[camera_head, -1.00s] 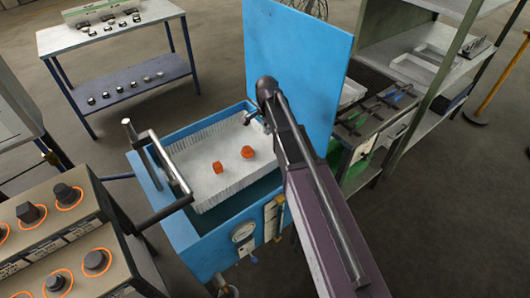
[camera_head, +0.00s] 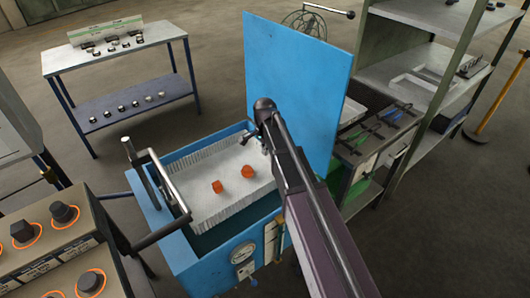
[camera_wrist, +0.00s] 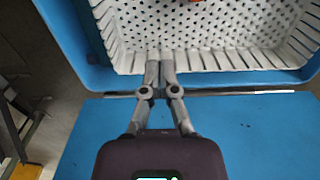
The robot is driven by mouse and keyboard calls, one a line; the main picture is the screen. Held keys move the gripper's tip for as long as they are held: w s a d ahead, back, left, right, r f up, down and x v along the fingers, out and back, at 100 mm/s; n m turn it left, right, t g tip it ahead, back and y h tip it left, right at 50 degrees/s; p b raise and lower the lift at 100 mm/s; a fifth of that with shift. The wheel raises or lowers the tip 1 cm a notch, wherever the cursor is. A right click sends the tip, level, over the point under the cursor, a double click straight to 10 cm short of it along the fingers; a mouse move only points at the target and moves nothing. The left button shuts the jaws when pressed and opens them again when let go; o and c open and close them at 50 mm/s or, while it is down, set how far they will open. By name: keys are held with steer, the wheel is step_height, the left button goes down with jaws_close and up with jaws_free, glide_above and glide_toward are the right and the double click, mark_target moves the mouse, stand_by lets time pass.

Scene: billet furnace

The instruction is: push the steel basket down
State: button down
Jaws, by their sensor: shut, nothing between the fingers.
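The steel basket (camera_head: 232,205) is a pale, perforated, corrugated-sided tray inside the blue tank (camera_head: 215,249). Its metal handle frame (camera_head: 166,183) stands at the left. Two orange glowing pieces lie in it, one at the left (camera_head: 217,187) and one at the right (camera_head: 247,171). My gripper (camera_head: 243,139) is at the basket's back right edge by the raised lid. In the wrist view, my gripper (camera_wrist: 160,58) has both fingers together and empty, their tips over the rim of the basket (camera_wrist: 215,58). Whether they touch it is unclear.
The blue lid (camera_head: 298,80) stands upright behind my gripper. A knobbed control panel (camera_head: 50,240) is at the lower left. A table with small metal parts (camera_head: 115,40) stands at the back left, and a grey shelf (camera_head: 420,75) at the right.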

mark_target(265, 176)
steer(key=shift+f+b, duration=5.95)
steer(key=shift+f, duration=0.3)
step_height(265, 176, down, 14)
steer(key=b, duration=1.4)
steer(key=shift+f, duration=0.15)
steer(key=shift+r, duration=0.2)
step_height(265, 176, up, 14)
steer(key=p, duration=1.3)
steer(key=shift+f+p, duration=0.15)
steer(key=shift+p, duration=0.2)
